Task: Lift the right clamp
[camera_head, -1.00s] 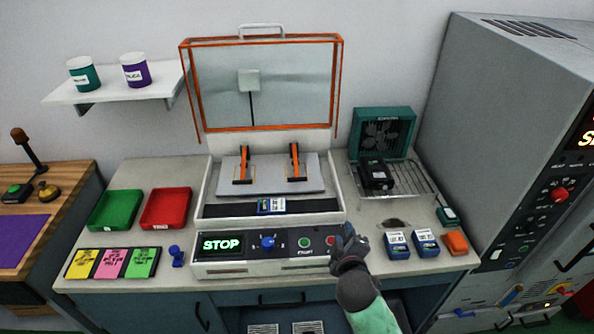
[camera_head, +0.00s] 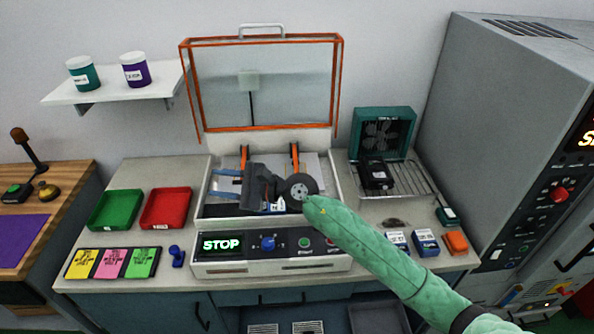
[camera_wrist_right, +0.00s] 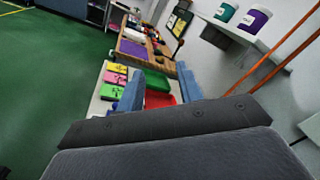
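The right clamp (camera_head: 294,156), with an upright orange lever, stands at the back of the open fixture (camera_head: 330,192). Its lower part is hidden behind my right wrist. The left clamp (camera_head: 244,153) stands left of it, its foot partly hidden by the gripper. My right gripper (camera_head: 218,183) is over the fixture with blue fingers pointing left, spread apart and empty. It is in front of and left of the right clamp, not holding it. In the right wrist view the fingers (camera_wrist_right: 158,85) are apart with nothing between them. My left gripper is not in view.
The orange-framed lid (camera_head: 262,130) stands open behind the clamps. A fan unit (camera_head: 384,130) and wire rack are at the right. Green (camera_head: 115,210) and red (camera_head: 166,208) trays lie left. The control panel (camera_head: 215,265) with STOP display is in front.

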